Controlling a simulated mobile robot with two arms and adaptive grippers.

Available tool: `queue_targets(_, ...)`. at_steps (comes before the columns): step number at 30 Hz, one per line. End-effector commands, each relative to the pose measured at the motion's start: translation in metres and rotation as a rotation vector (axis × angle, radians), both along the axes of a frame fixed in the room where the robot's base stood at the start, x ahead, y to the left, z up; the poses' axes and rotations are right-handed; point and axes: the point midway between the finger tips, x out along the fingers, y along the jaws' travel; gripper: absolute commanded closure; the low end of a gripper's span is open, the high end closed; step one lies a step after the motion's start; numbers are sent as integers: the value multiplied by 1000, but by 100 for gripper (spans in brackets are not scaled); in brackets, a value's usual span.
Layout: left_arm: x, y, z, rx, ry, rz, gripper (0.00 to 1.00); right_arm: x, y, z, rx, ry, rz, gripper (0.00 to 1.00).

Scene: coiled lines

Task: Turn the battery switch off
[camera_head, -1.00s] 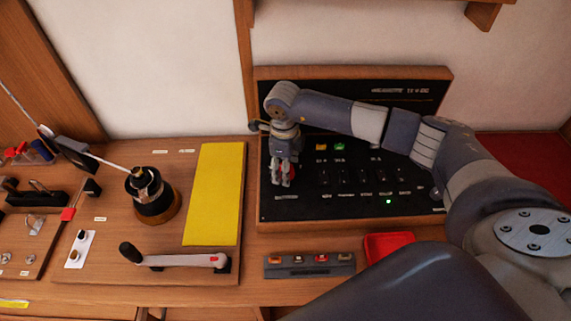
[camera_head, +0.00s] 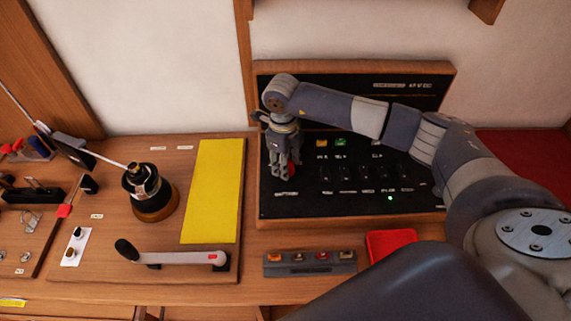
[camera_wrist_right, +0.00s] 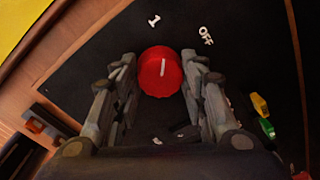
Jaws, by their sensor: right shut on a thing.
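The battery switch is a round red knob (camera_wrist_right: 161,72) on the black panel (camera_head: 330,207). In the right wrist view its white mark points up, between the white "1" label (camera_wrist_right: 153,20) and the "OFF" label (camera_wrist_right: 205,36). My right gripper (camera_wrist_right: 160,88) is shut on the knob, with a finger on each side. In the head view my right gripper (camera_head: 286,170) is at the panel's left end, and only a bit of red shows by its fingertips. My left gripper is in neither view.
Right of the knob, the panel has yellow and green buttons (camera_head: 340,142), a row of dark switches and a lit green lamp (camera_head: 390,198). A yellow sheet (camera_head: 214,190), a winch (camera_head: 150,190) and a crank handle (camera_head: 170,257) lie left. A small fuse strip (camera_head: 310,263) is in front.

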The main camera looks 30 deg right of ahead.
Motion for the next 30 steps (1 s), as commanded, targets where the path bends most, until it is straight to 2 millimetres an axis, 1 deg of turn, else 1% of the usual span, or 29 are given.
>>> queue_targets(1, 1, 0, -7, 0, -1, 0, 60, 2, 0, -2, -1, -4, -40, 84)
queue_targets(3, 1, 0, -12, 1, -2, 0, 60, 1, 0, -2, -1, -4, -104, 84)
queue_targets(15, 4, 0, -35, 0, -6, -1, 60, 2, 0, -1, 0, -6, -480, 84)
queue_targets(24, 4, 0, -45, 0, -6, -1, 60, 3, 0, 1, 1, -5, -698, 84)
queue_targets(30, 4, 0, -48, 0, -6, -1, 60, 3, 0, 2, 1, -5, -786, 84)
